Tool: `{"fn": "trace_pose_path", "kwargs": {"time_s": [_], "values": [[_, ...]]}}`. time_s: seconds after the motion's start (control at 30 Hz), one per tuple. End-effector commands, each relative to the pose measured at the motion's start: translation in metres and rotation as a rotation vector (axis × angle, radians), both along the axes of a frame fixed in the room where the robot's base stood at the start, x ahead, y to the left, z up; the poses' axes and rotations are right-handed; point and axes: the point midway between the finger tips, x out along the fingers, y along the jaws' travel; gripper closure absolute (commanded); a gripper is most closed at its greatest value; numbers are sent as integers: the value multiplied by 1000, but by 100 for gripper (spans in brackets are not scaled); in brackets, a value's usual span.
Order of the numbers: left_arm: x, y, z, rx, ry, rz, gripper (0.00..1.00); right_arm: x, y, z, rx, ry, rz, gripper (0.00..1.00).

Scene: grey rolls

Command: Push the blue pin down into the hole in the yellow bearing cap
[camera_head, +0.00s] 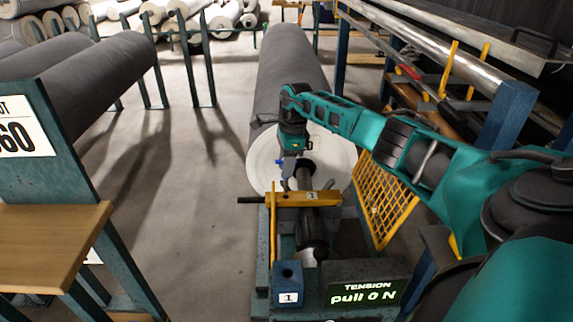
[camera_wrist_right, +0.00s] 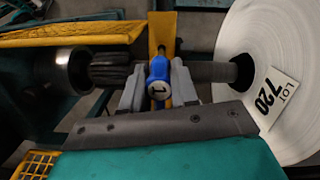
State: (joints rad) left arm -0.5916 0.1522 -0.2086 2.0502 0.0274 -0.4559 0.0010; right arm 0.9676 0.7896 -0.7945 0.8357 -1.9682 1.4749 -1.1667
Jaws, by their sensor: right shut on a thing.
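The yellow bearing cap (camera_head: 290,200) lies across the dark shaft on the stand in front of the big grey roll, in the head view. Part of it shows as a yellow strip (camera_wrist_right: 162,30) behind the pin in the wrist view. My right gripper (camera_head: 291,178) is above the cap, between it and the roll's white end. It is shut on the blue pin (camera_wrist_right: 158,78), whose head, marked 1, sits between the two grey fingers. Only a bit of the pin (camera_head: 279,162) shows in the head view. The pin's lower end and the hole are hidden. My left gripper is not in view.
The grey roll (camera_head: 290,75) has a white end face (camera_wrist_right: 265,60) labelled LOT 720. A blue block (camera_head: 288,278) marked 1 and a display reading "TENSION pull 0 N" (camera_head: 367,293) are in front. A yellow mesh guard (camera_head: 385,200) stands right; open floor (camera_head: 180,190) lies left.

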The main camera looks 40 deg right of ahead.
Motion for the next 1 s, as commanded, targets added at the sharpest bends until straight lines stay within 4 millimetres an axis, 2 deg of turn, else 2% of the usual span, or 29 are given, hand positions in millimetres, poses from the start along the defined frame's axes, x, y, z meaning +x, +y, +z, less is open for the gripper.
{"fn": "trace_pose_path", "kwargs": {"time_s": [0.27, 0.63, 1.0], "values": [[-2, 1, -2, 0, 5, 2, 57, 0, 0, 0, 0, 0, 0, 100], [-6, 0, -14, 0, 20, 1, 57, 0, 0, -12, -1, 0, 0, 100], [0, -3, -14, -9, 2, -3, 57, 0, 0, -23, -1, 0, 0, 100]]}}
